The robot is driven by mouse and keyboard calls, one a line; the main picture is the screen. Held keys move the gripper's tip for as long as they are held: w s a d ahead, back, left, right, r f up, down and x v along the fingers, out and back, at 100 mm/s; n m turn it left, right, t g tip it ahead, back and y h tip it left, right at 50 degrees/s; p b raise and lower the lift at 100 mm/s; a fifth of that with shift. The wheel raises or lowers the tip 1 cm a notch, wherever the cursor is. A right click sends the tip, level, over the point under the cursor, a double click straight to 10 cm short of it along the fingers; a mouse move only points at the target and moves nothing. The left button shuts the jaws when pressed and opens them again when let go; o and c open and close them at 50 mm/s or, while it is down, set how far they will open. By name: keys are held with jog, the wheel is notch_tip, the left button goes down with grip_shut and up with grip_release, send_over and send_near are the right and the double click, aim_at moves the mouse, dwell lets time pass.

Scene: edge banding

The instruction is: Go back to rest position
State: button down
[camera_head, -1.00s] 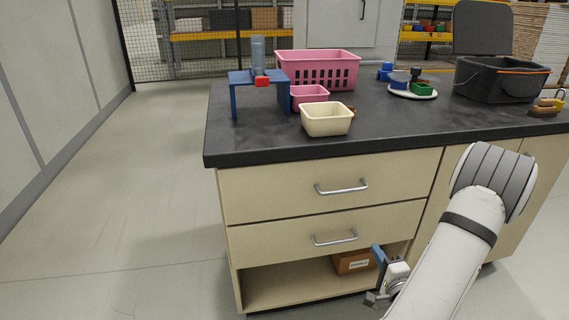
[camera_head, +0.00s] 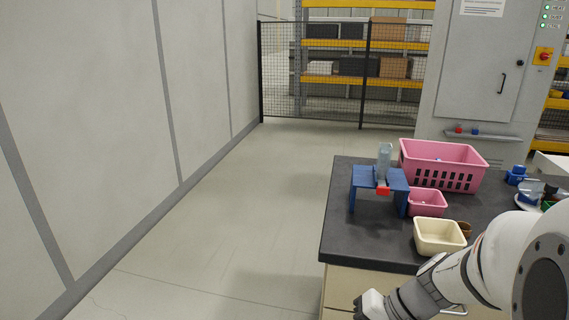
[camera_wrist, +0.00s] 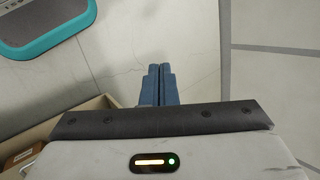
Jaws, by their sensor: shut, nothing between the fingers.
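My gripper (camera_wrist: 158,85) shows in the wrist view as two blue fingers pressed together, with nothing between them. It hangs over the pale floor, beside the open wooden compartment of the cabinet (camera_wrist: 88,106). In the head view my white arm reaches in from the lower right, in front of the black worktop (camera_head: 343,235). Its far end is low, near the cabinet's front left corner, and the fingers cannot be made out there.
On the worktop stand a blue stand (camera_head: 362,178) with a clear bottle (camera_head: 384,158), a pink basket (camera_head: 440,152), a small pink bin (camera_head: 427,208) and a cream bin (camera_head: 438,238). A cardboard box (camera_wrist: 22,158) sits in the compartment.

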notch_tip(320, 180, up, 16)
jog(key=s+d+n+t+h+p, duration=0.1)
jog(key=d+n+t+h+p, duration=0.1)
jog(key=h+p, duration=0.5)
jog(key=shift+s+d+n+h+p, duration=0.15)
jog(key=shift+n+h+p, duration=0.25)
jog(key=shift+n+p, duration=0.25)
